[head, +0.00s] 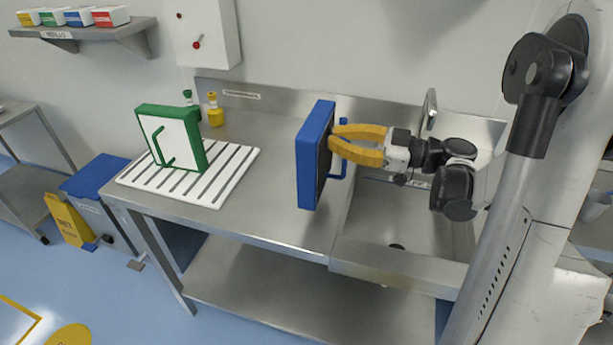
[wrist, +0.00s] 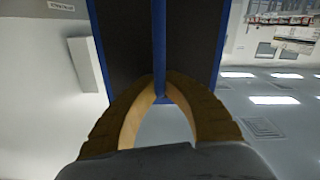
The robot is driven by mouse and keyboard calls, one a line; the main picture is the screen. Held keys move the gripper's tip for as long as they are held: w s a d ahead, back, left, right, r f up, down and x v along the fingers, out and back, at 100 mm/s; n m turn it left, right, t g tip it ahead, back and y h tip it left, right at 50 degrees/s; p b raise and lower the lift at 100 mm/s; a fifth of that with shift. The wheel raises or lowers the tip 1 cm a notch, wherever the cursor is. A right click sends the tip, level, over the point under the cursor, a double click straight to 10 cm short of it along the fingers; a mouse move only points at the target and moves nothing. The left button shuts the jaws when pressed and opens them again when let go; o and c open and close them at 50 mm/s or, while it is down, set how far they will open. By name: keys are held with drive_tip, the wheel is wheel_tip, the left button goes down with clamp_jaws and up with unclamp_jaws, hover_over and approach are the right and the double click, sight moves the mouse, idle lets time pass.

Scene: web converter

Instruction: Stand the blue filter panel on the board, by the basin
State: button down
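The blue filter panel (head: 316,154) has a blue frame and a dark face. It is upright above the steel counter, near the left edge of the basin (head: 400,225). My gripper (head: 338,140) comes from the right, with its yellow fingers closed at the panel's handle. In the wrist view the fingers (wrist: 160,92) meet on the blue handle bar (wrist: 159,45), in front of the dark panel face (wrist: 125,45). The white slatted board (head: 228,180) lies on the counter to the left. A green-framed white panel (head: 172,138) stands on its back left part.
Small green (head: 190,104) and yellow (head: 215,112) bottles stand behind the board. The tap (head: 430,108) rises behind the basin. A wall shelf (head: 85,30) holds several coloured boxes. The board's right part is bare, and the counter between board and panel is clear.

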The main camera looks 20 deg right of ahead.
sight(324, 166)
drive_tip(key=a+f, duration=0.1)
drive_tip(key=w+a+f+b, duration=0.1)
drive_tip(key=a, duration=0.1)
drive_tip(key=w+a+f, duration=0.1)
drive_tip(key=shift+a+f, duration=0.1)
drive_tip(key=shift+a, duration=0.25)
drive_tip(key=shift+f+b, duration=1.35)
drive_tip(key=shift+f, duration=0.6)
drive_tip(key=shift+f, duration=0.2)
drive_tip(key=c, duration=1.6)
unclamp_jaws()
drive_tip(key=shift+r, duration=0.1)
drive_tip(key=shift+r, duration=0.1)
